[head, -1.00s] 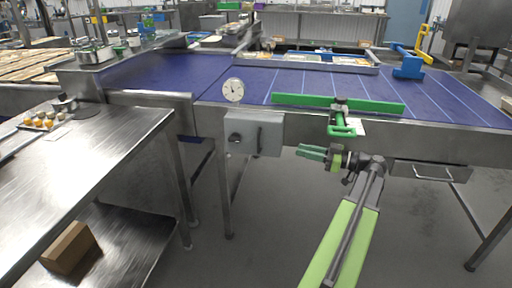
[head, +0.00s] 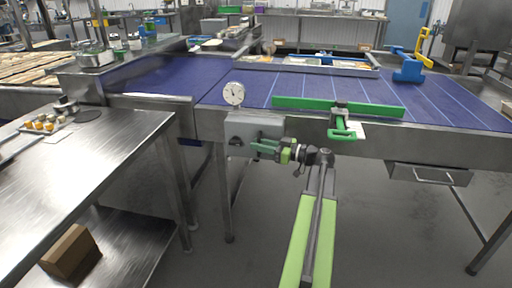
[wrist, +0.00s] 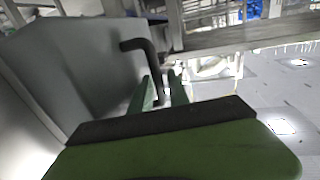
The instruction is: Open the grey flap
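The grey flap is the front of a small grey box (head: 236,126) on the side of the conveyor, under a round dial. It looks closed. In the wrist view the grey panel (wrist: 75,70) fills the left side, and a dark bent handle (wrist: 142,48) stands out from it. My gripper (head: 256,148) is at the right part of the box front, by the handle. In the wrist view its green fingers (wrist: 163,92) are apart, with the lower handle bar between them. I cannot tell whether either finger touches the bar.
A round white dial (head: 234,94) stands above the box. A green bar (head: 300,103) with a clamp (head: 342,134) lies along the blue belt's edge (head: 215,97). A metal drawer (head: 430,174) hangs at the right. A steel table (head: 90,165) stands at the left. The floor in front is clear.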

